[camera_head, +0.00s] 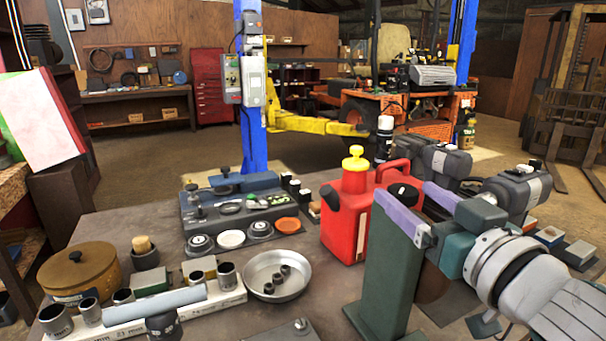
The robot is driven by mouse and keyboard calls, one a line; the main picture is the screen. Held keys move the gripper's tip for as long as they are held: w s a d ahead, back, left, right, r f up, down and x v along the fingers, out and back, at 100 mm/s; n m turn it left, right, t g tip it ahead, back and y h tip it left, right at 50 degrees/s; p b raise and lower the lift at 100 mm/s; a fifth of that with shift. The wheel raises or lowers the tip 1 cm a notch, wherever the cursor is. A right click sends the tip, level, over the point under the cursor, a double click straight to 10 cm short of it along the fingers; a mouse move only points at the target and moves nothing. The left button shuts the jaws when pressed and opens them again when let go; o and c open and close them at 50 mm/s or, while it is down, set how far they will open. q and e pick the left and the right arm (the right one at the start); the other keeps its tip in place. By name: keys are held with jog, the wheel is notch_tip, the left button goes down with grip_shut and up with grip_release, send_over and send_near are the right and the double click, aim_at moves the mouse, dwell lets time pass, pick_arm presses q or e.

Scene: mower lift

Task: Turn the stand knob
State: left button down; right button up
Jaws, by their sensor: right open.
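My right gripper (403,190) comes in from the lower right with its two purple fingers apart and nothing between them. Its fingers are just in front of a red fuel can (346,220) with a yellow cap, and over the top of a dark green upright post (388,280) on a flat base. I cannot tell whether they touch the post. I cannot surely pick out the stand knob; a small knob (301,324) sits on a grey plate at the bottom edge. My arm hides the area right of the post. My left gripper is not in view.
The bench holds a metal bowl (277,290), a blue-grey tool set (240,205), a brown lidded pot (78,268), a row of sockets (90,312) and a light blue bar (165,302). A blue lift column (252,130) stands behind. Little bench space is clear.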

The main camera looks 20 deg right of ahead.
aim_at(395, 184)
jog(key=w, duration=0.5)
jog(key=shift+w+d, duration=0.25)
jog(key=shift+w, duration=0.1)
jog(key=shift+c, duration=0.2)
grip_shut()
